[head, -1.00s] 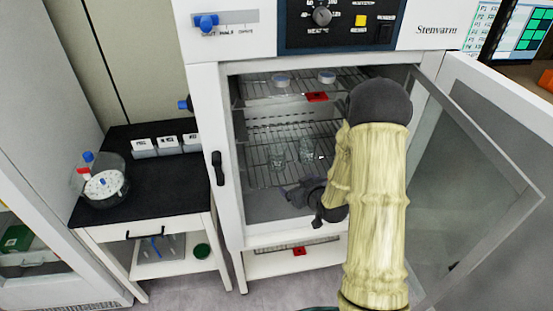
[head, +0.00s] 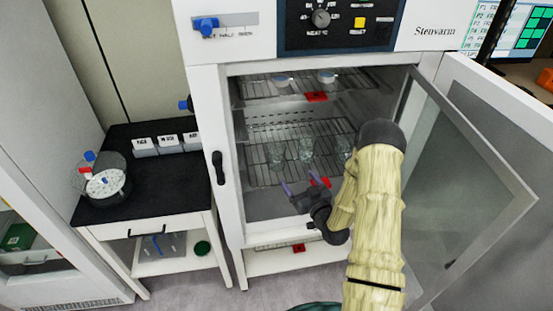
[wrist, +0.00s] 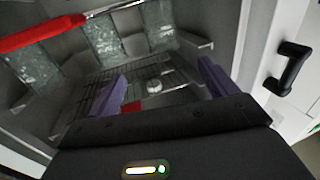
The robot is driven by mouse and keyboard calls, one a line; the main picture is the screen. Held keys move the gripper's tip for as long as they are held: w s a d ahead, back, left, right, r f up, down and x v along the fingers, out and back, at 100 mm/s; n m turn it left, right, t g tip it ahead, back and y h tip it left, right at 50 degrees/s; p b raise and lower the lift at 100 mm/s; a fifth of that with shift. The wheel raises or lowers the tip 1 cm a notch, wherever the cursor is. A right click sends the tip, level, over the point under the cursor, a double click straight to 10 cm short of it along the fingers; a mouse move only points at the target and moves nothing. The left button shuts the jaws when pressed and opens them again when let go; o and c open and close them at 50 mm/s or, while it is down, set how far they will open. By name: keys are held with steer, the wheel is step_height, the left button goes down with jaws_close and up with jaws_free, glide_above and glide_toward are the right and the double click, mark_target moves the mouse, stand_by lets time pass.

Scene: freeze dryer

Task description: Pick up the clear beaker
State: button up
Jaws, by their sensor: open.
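I cannot tell which is the task's beaker. My gripper (head: 301,183) is open and empty, with purple fingers apart, in front of the shelf's front edge and below the beakers in the head view. In the wrist view, the fingers (wrist: 163,80) are spread, with textured glass (wrist: 102,38) beyond them near the top. No finger touches a beaker.
The dryer door (head: 455,190) stands open at the right. An upper shelf (head: 355,79) holds small white-topped items (head: 327,76). A black-topped side table (head: 145,180) with a round clear container stands at the left. A black handle (wrist: 289,68) shows in the wrist view.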

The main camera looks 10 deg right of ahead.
mark_target(280, 158)
steer(key=p+x, duration=0.3)
steer(key=x, duration=0.8)
steer(key=shift+w+a+p, duration=0.1)
steer(key=shift+p, duration=0.25)
steer(key=shift+w+a+p, duration=0.1)
steer(key=shift+w+p, duration=0.2)
steer(key=shift+p+x, duration=1)
steer(key=shift+x, duration=1.15)
steer(key=shift+a+f, duration=0.15)
steer(key=shift+a, duration=0.05)
steer(key=shift+c, duration=0.3)
steer(key=c, duration=1.1)
